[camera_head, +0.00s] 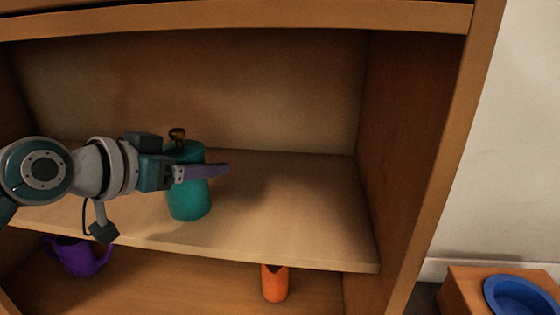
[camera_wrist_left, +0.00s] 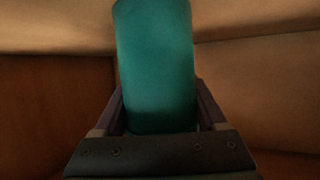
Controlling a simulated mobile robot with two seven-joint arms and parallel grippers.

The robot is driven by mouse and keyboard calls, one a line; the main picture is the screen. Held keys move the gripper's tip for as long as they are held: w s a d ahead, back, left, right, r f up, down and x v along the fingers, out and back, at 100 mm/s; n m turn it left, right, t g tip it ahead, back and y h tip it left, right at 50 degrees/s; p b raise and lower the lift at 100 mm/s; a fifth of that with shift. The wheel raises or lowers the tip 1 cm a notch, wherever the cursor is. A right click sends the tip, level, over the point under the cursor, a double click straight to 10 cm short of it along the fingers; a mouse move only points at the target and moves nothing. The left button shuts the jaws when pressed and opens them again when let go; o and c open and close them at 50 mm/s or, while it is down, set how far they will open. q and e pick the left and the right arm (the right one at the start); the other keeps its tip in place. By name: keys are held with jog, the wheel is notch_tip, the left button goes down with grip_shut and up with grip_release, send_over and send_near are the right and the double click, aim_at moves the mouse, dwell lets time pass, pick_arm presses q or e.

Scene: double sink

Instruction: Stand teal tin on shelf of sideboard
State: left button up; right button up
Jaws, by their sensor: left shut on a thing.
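The teal tin (camera_head: 188,200) is an upright cylinder with a dark knob on top. It is at the middle shelf (camera_head: 300,215) of the wooden sideboard (camera_head: 415,130). My left gripper (camera_head: 205,173) reaches in from the left and is shut on the tin's upper part. In the left wrist view the tin (camera_wrist_left: 155,65) stands between the two fingers of the gripper (camera_wrist_left: 160,110). Whether the tin's base touches the shelf or hangs just above it, I cannot tell. My right gripper is in neither view.
Below the shelf are a purple pot (camera_head: 78,257) at the left and an orange container (camera_head: 275,283). The shelf to the right of the tin is bare. A blue bowl (camera_head: 520,297) sits on a wooden surface (camera_head: 465,290) at the lower right.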

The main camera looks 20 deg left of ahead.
pick_arm(q)
jog(key=shift+f, duration=0.1)
jog(key=o, duration=1.4)
jog(key=shift+s+r, duration=0.15)
jog(key=shift+r, duration=0.2)
jog(key=p+v, duration=0.6)
jog(key=v, duration=0.4)
jog(key=s+d+f+m+g, duration=0.2)
jog(key=s+d+f+g, duration=0.3)
jog(key=s+d, duration=0.5)
jog(key=s+n+g+y, duration=0.1)
jog(key=s+g, duration=0.3)
jog(key=s, duration=0.4)
jog(key=shift+s+d+n+g+y+p, duration=0.3)
jog(key=shift+s+d+n+y+p, duration=0.05)
jog(key=shift+n+y, duration=0.05)
